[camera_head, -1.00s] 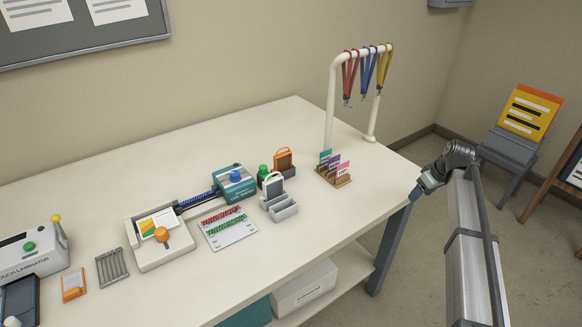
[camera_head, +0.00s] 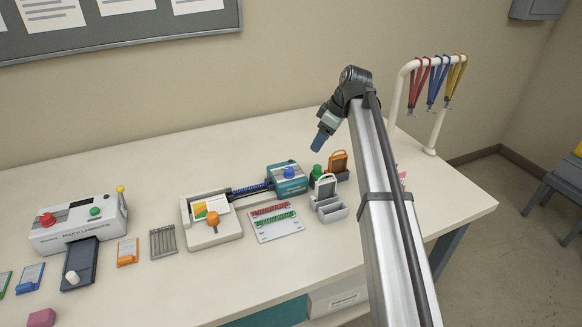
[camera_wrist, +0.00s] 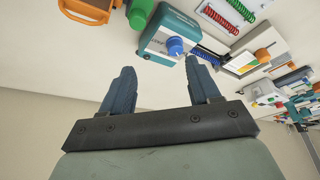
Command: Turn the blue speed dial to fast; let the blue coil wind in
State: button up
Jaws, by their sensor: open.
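The blue speed dial (camera_head: 289,173) sits on top of a teal and white box (camera_head: 291,187) on the table. In the wrist view the dial (camera_wrist: 175,46) shows beyond and between the fingertips, nearer the right one. The dark blue coil (camera_head: 250,190) runs left from the box toward a white tray unit with an orange knob (camera_head: 213,218); part of it shows in the wrist view (camera_wrist: 207,56). My gripper (camera_head: 319,142) is above the table, up and to the right of the dial, apart from it. Its two blue fingers (camera_wrist: 160,82) are open and empty.
A green knob (camera_head: 316,171) and an orange-framed holder (camera_head: 338,162) stand close right of the box. A card with red and green coils (camera_head: 275,221) lies in front. A rack with hanging lanyards (camera_head: 410,68) stands farther right. The table behind the box is clear.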

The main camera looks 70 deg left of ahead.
send_near(289, 169)
jog(key=shift+n, duration=0.4)
jog(key=x, duration=0.8)
jog(key=shift+a+f, duration=0.1)
jog(key=shift+f, duration=0.25)
jog(key=shift+c, duration=0.2)
jog(key=c, duration=0.9)
jog(key=shift+c, duration=0.2)
